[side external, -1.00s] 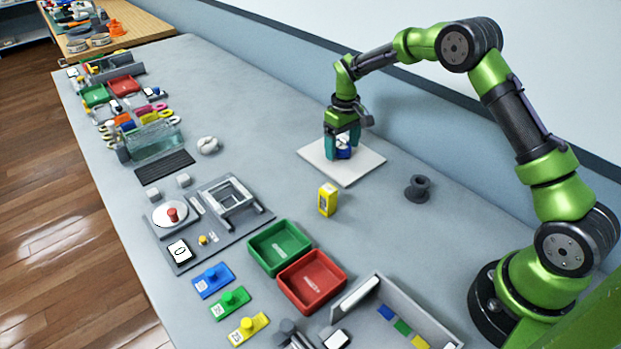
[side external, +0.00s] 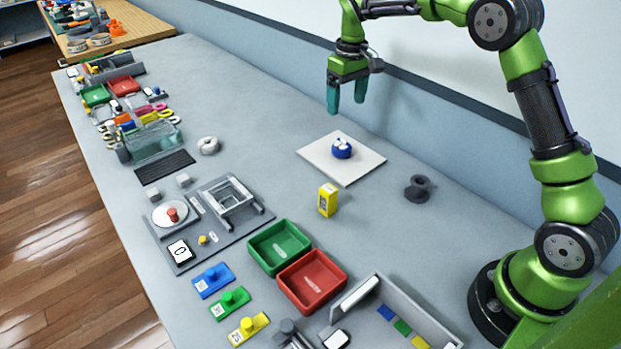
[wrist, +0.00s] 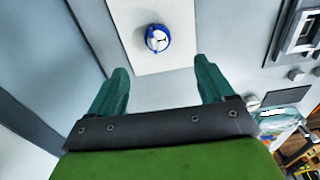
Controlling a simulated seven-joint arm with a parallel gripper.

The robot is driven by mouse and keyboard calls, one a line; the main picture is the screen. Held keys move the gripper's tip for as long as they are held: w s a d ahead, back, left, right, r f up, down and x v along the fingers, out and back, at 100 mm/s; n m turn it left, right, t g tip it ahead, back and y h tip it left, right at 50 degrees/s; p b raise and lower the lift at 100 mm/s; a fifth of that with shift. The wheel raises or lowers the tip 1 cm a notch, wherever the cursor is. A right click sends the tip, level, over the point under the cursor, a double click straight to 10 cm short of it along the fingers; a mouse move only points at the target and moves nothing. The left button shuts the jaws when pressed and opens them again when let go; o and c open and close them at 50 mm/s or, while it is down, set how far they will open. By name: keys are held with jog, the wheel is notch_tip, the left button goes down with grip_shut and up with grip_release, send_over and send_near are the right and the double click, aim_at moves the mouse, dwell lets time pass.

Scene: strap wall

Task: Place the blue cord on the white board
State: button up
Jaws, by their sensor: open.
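The blue cord (side external: 341,148), a small coil with white on top, rests on the white board (side external: 318,158) on the grey table. The cord also shows in the wrist view (wrist: 157,38), near the middle of the visible part of the board (wrist: 176,68). My gripper (side external: 346,110) is up in the air above and behind the board, apart from the cord. Its teal fingers are open and empty, and in the wrist view (wrist: 163,72) they are spread wide with nothing between them.
A dark grey spool (side external: 418,188) stands right of the board. A yellow box (side external: 327,201) stands in front of it. A green bin (side external: 281,246) and a red bin (side external: 312,281) sit nearer the front. A white coil (side external: 208,145) lies to the left. The wall runs close behind the board.

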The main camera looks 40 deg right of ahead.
jog(key=s+a+r+t, duration=0.2)
jog(key=s+a+r, duration=0.2)
jog(key=s+r, duration=0.35)
jog(key=s+a+m+t+y, duration=0.1)
jog(key=s+a+m+t, duration=0.1)
jog(key=s, duration=0.8)
jog(key=s+a+r+m+t+y, duration=0.1)
jog(key=s+a+t, duration=0.2)
jog(key=s, duration=0.7)
jog(key=shift+s+a+m, duration=0.25)
jog(key=shift+a+m, duration=0.15)
